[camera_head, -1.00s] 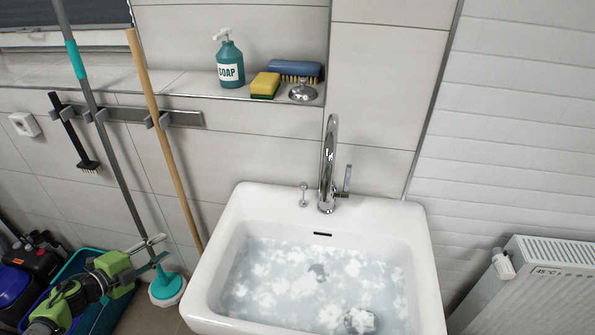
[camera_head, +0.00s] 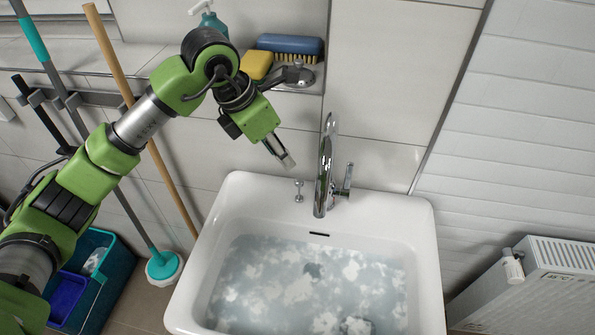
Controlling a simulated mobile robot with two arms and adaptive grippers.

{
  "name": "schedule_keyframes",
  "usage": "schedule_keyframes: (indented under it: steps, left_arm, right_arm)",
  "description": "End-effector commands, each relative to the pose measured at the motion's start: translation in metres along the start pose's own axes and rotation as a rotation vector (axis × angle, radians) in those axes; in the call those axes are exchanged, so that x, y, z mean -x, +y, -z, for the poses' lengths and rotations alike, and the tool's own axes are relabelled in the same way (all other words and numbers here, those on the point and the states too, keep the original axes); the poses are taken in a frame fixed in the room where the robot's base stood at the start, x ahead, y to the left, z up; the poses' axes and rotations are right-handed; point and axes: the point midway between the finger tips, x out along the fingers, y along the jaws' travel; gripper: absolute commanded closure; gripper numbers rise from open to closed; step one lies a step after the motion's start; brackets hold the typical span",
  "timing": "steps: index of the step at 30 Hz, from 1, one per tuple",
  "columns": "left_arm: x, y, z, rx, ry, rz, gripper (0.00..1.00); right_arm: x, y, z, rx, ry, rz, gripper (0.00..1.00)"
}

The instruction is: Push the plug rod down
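The plug rod (camera_head: 299,190) is a small chrome rod with a knob. It stands up from the back rim of the white sink (camera_head: 205,255), left of the chrome faucet (camera_head: 322,170). The sink holds cloudy, foamy water. My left gripper (camera_head: 287,161) comes in from the left and points down toward the sink's back rim. Its fingertips are above and slightly left of the rod, apart from it in the picture. The fingers look close together, but their gap cannot be made out. My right gripper is not in view.
A shelf behind my arm holds a partly hidden soap bottle (camera_head: 210,22), a yellow sponge (camera_head: 256,66) and a blue brush (camera_head: 290,44). A wooden handle (camera_head: 125,75) and a mop stand at left. A radiator (camera_head: 565,285) is at right.

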Motion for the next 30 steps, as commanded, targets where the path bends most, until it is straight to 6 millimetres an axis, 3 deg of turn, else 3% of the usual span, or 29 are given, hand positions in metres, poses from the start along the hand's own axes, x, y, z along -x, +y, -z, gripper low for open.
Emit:
schedule_keyframes:
  steps: [5, 15, 21, 30]
  left_arm:
    - [-0.036, -0.003, 0.000, 0.002, 0.003, 0.008, 0.68]
    - [-0.100, -0.002, -0.001, 0.002, 0.001, 0.007, 0.68]
    - [-0.116, -0.001, 0.000, 0.002, 0.000, 0.005, 0.68]
    - [-0.119, -0.001, 0.000, 0.001, -0.002, 0.004, 0.68]
  right_arm:
    - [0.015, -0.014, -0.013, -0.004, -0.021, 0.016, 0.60]
    - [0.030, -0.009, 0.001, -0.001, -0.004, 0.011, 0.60]
    - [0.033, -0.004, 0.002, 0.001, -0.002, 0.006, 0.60]
    - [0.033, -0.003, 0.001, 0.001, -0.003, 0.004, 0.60]
